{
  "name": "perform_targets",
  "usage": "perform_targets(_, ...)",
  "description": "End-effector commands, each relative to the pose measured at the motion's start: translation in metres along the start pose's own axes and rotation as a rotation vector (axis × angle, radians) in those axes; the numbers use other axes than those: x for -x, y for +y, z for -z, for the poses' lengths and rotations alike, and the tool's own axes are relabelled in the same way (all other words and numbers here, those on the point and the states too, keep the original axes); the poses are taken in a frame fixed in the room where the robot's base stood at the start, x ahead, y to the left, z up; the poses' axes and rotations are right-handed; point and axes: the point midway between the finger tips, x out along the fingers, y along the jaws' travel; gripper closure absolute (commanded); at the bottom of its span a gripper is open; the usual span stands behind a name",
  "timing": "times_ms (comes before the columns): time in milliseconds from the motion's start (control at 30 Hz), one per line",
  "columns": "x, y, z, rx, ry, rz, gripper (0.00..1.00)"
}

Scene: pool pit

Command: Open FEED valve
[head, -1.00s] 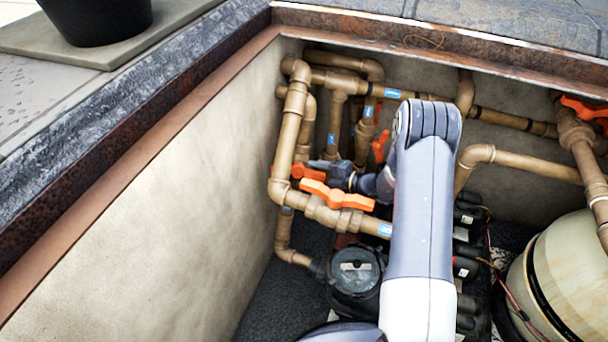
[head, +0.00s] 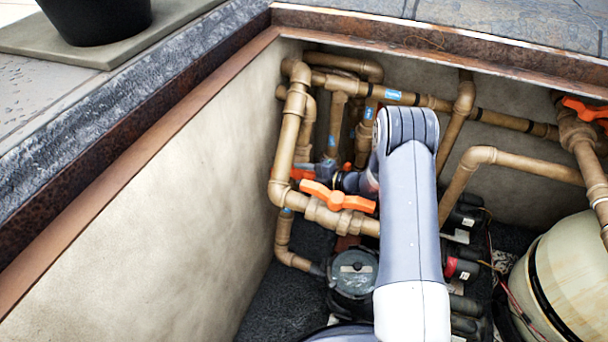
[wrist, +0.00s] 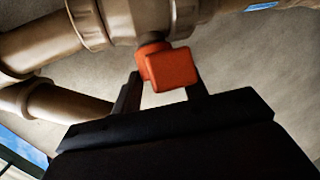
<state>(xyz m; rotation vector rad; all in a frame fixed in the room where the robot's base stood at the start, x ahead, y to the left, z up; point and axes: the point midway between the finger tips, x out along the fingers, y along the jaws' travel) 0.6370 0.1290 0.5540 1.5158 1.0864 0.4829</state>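Several brass pipes carry orange valve handles; the labels are too small to read, so I cannot tell which valve is FEED. One orange handle (head: 338,196) lies on the near horizontal pipe. Another orange handle (head: 308,174) shows behind it, near the dark end of my arm. My gripper (head: 328,170) is among these pipes, small and partly hidden by the arm. In the wrist view my gripper (wrist: 166,85) has its two dark fingers apart, one on each side of an orange handle end (wrist: 172,68). A slight gap shows on the left; contact on the right is unclear.
Another orange handle (head: 585,108) is at the far right. Brass pipes (head: 480,155) crowd the back of the pit. A dark round pump lid (head: 354,270) stands below, a beige tank (head: 570,280) at right. The left pit wall (head: 170,210) is bare.

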Motion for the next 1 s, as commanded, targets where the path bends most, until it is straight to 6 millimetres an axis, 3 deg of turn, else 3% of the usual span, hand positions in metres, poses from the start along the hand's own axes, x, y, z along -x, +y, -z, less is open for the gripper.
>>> perform_targets(400, 0.0003, 0.0011, -0.0008, 0.001, -0.002, -0.001, 0.99)
perform_targets(667, 0.0008, 0.0034, -0.0004, 0.013, -0.003, 0.017, 1.00)
perform_targets(1000, 0.0015, 0.0109, 0.0008, 0.116, -0.008, 0.173, 1.00)
